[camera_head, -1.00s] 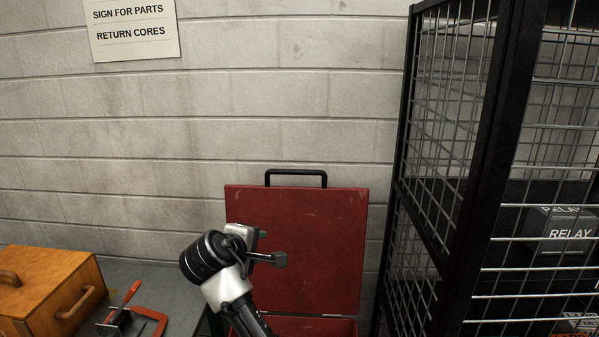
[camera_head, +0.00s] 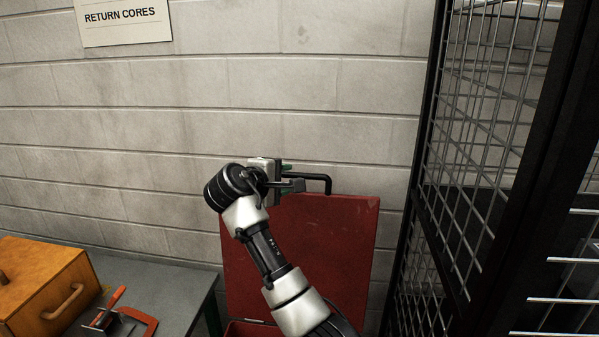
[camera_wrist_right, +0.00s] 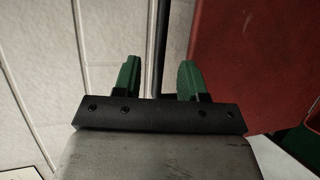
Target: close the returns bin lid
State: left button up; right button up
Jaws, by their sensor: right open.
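The red returns bin lid (camera_head: 325,245) stands raised and upright against the block wall. Its black handle (camera_head: 318,180) runs along the top edge. My right gripper (camera_head: 290,178) is at the left part of the handle and hides that part. In the right wrist view the two green fingers of the gripper (camera_wrist_right: 158,82) are apart, with the dark handle bar (camera_wrist_right: 158,50) showing between them. The lid (camera_wrist_right: 245,60) fills the right side of that view. I cannot tell whether the fingers touch the handle. The bin body (camera_head: 250,328) shows only at the bottom edge. My left gripper is out of view.
A black wire-mesh cage (camera_head: 480,150) stands close to the right of the lid. A grey bench (camera_head: 165,290) at left holds a wooden box (camera_head: 45,285) and a red-handled tool (camera_head: 120,320). A sign (camera_head: 122,20) hangs on the wall.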

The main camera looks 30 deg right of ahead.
aim_at(297, 176)
jog(key=p+x, duration=0.1)
jog(key=x, duration=0.5)
jog(key=shift+d+f, duration=0.1)
jog(key=shift+w+d+f, duration=0.1)
jog(key=shift+w+d, duration=0.05)
jog(key=shift+d, duration=0.05)
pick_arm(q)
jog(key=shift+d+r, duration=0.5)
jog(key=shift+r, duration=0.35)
pick_arm(e)
jog(key=shift+d, duration=0.15)
jog(key=shift+w+f, duration=0.1)
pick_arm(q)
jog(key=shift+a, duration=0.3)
pick_arm(e)
grip_shut()
